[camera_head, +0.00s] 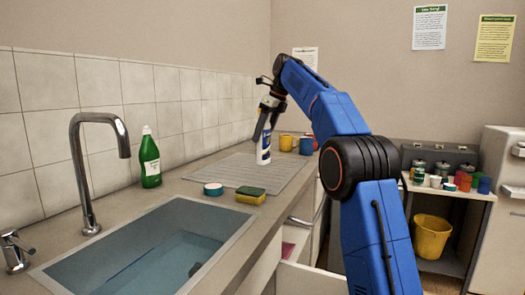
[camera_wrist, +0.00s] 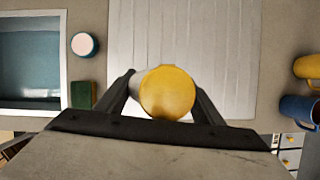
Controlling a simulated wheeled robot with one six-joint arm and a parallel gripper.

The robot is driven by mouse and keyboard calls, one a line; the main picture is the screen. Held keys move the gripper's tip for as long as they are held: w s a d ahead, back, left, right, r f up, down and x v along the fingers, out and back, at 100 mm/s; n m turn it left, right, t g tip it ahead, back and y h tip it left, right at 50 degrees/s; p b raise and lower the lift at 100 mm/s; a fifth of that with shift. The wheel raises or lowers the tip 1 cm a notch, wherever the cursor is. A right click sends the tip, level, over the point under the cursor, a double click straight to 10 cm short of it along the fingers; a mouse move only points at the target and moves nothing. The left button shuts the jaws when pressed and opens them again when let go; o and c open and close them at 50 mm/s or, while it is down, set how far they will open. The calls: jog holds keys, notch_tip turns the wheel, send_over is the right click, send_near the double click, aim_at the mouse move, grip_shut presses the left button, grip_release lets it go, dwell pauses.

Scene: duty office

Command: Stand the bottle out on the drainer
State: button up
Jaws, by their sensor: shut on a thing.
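A white bottle with a blue label (camera_head: 264,150) is held upright in my gripper (camera_head: 264,126). In the wrist view its round yellow top (camera_wrist: 168,92) shows between the two fingers of the gripper (camera_wrist: 162,90). The drainer (camera_head: 232,174) is a grey ridged board on the counter; it also shows in the wrist view (camera_wrist: 190,35). The bottle is over the drainer, near its front edge in the wrist view. I cannot tell whether its base touches the drainer.
A sink with water (camera_head: 150,250) and a tap (camera_head: 85,165) are at the left. A green bottle (camera_head: 150,160), a teal-rimmed round tub (camera_head: 213,189) and a sponge (camera_head: 250,195) stand nearby. Yellow (camera_head: 286,142) and blue (camera_head: 306,146) mugs are beyond the drainer. A drawer (camera_head: 305,278) is open below.

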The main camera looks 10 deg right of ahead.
aim_at(264, 148)
jog(key=shift+f, duration=2.9)
jog(key=o, duration=1.7)
jog(key=shift+f, duration=0.15)
jog(key=shift+c, duration=0.2)
jog(key=v, duration=1.1)
jog(key=shift+d, duration=0.1)
jog(key=shift+s+d+r, duration=0.15)
jog(key=shift+s+r, duration=0.05)
jog(key=shift+r, duration=0.35)
jog(key=shift+s, duration=0.1)
